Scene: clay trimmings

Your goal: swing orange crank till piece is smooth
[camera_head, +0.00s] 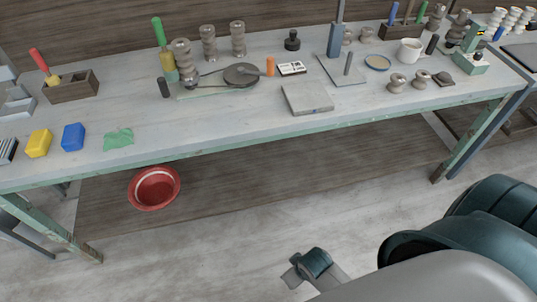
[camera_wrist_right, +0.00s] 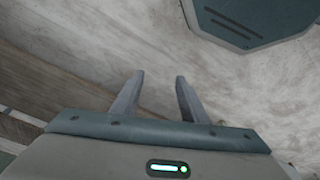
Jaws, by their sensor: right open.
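The orange crank (camera_head: 270,66) is a small upright orange handle at the right edge of a dark round wheel (camera_head: 242,74) on the bench. A thin belt or rod runs left from the wheel along a flat base. I cannot make out a separate piece on the wheel. My right gripper (camera_wrist_right: 158,76) is open and empty over the floor, its two grey fingers apart. In the head view it is low in front of the bench, far from the crank. My left gripper is in neither view.
The long bench (camera_head: 215,133) holds turned clay pieces (camera_head: 208,44), a black-and-white card (camera_head: 292,68), a grey slab (camera_head: 307,98), a yellow block (camera_head: 39,143) and a blue block (camera_head: 73,137). A red bowl (camera_head: 154,188) is below the front edge. Open floor lies before the bench.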

